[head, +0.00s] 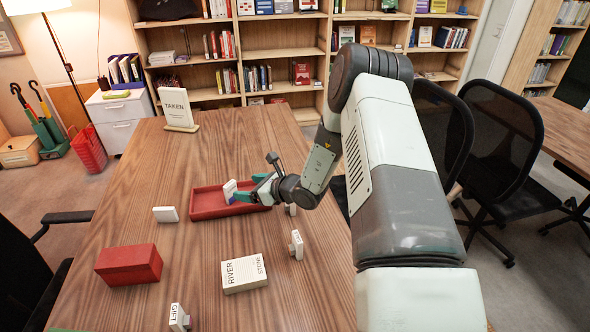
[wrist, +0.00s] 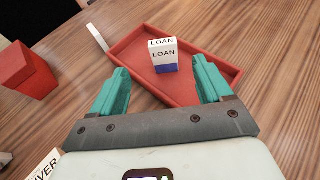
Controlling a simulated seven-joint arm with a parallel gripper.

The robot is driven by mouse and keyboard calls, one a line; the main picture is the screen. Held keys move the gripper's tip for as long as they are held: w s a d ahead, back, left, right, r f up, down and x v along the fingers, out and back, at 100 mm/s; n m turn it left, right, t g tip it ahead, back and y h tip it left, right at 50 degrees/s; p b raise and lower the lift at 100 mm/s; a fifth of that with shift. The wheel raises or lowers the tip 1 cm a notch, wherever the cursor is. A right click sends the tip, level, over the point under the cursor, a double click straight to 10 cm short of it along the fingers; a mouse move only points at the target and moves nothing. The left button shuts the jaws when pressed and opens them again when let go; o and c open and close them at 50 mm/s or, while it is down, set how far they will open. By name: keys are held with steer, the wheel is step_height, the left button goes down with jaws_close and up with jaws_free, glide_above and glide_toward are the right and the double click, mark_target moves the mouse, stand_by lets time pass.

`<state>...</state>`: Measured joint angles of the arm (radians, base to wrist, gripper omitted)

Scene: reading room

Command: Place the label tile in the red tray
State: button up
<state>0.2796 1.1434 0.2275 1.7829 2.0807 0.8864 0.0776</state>
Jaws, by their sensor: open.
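A white label tile (head: 230,190) with a blue lower band stands upright in the red tray (head: 205,212). In the wrist view the tile (wrist: 164,54) reads LOAN on its top and front, and the tray (wrist: 135,45) lies around it. My gripper (head: 248,190) is at the tray's right end, low over it. In the wrist view my gripper (wrist: 160,80) is open, with its teal fingers wide apart. The tile shows between and just beyond the fingertips, with a gap on each side. Whether its base is fully down on the tray floor is hard to tell.
Other white tiles (head: 165,214) (head: 297,245) stand around the tray, one marked GIFT (head: 178,318). A red box (head: 129,264) is at left, a RIVER STONE box (head: 244,273) in front, and a TAKEN sign (head: 177,108) behind. Wood is clear between the tray and sign.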

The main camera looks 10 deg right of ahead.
steer(key=s+a+r+n+g, duration=0.3)
steer(key=s+r+n, duration=0.4)
steer(key=r, duration=0.5)
steer(key=s+a+r+n+g, duration=0.25)
steer(key=s+r+n, duration=0.45)
steer(key=r, duration=0.5)
steer(key=s+d+r+n+h, duration=0.3)
steer(key=s+d+n, duration=0.1)
steer(key=s, duration=0.4)
steer(key=s+d+r+n+t+h, duration=0.1)
steer(key=s+d+r+n+h, duration=0.2)
steer(key=s, duration=0.5)
steer(key=s+d+r+n+h, duration=0.3)
steer(key=s+d+r+n, duration=0.2)
steer(key=s+d+n, duration=0.1)
steer(key=s+d, duration=0.1)
steer(key=s, duration=0.1)
steer(key=shift+s+r+t+h, duration=0.15)
steer(key=shift+s+t+h, duration=0.15)
steer(key=shift+t+h, duration=0.1)
